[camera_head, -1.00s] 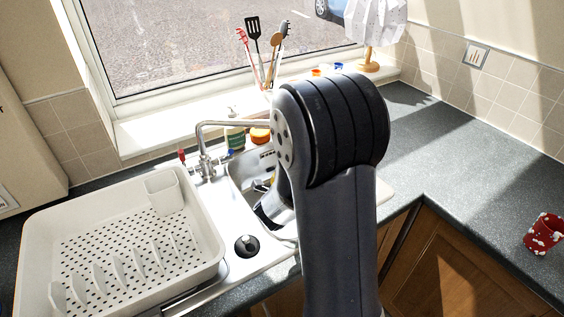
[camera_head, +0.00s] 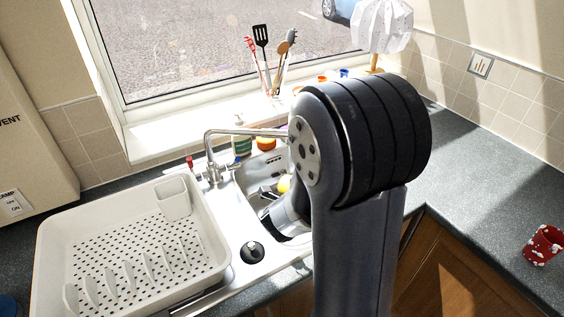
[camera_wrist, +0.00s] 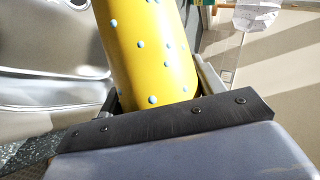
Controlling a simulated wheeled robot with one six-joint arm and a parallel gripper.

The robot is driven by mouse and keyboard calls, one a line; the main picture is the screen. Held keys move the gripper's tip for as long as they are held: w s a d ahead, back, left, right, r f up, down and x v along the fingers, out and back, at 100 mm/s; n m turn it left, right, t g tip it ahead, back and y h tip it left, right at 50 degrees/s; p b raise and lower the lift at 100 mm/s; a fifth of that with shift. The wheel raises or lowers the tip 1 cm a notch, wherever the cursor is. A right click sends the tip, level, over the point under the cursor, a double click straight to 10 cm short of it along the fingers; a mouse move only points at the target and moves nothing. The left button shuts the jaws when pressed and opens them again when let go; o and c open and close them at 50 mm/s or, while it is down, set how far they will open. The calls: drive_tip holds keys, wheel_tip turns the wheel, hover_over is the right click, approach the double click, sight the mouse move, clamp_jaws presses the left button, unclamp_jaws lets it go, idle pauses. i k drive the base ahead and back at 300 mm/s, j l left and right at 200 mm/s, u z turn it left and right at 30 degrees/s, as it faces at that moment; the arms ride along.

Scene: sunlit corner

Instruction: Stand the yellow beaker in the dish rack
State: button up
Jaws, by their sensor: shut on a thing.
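The yellow beaker (camera_wrist: 150,60) with light blue dots fills the middle of the wrist view, between the fingers of my gripper (camera_wrist: 160,100). My gripper is shut on it. The white dish rack (camera_head: 218,262) stands on the drainer left of the sink. It is empty, with a row of upright prongs along its front and a small cup holder at its back right corner.
The tap (camera_head: 212,160) rises behind the sink (camera_head: 262,170), its spout reaching toward my arm. A black plug (camera_head: 252,252) lies between rack and sink. Utensils (camera_head: 268,60) and bottles stand near the window. A red cup with white spots (camera_head: 543,245) stands on the clear right counter.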

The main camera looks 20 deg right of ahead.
sight(118, 238)
drive_tip(key=k, duration=1)
